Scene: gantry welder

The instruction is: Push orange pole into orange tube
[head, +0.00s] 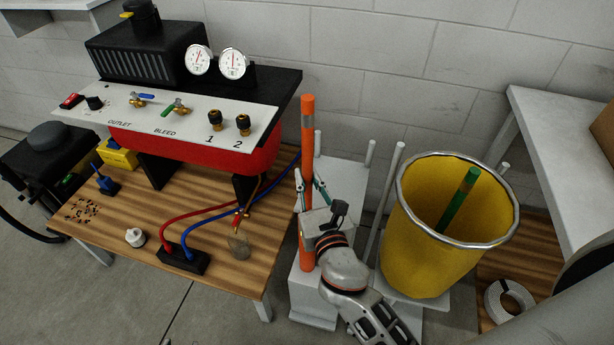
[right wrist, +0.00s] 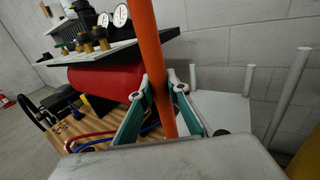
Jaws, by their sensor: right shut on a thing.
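The orange pole (head: 307,150) stands nearly upright in the head view, with a grey band near its top. My right gripper (head: 308,188) is shut on it, with one finger on each side. In the right wrist view the pole (right wrist: 150,45) runs between the fingertips of my right gripper (right wrist: 163,88). Below the gripper, an orange length (head: 306,256) continues down to a white stand (head: 312,295). I cannot tell whether this length is the tube or the lower pole, and the gripper hides part of it. My left gripper is not in view.
A wooden table (head: 215,275) with a red and grey gauge unit (head: 195,150) and hoses stands to the left. A yellow bin (head: 425,245) holding a green pole (head: 457,200) stands close on the right. White posts (head: 370,152) rise behind my gripper.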

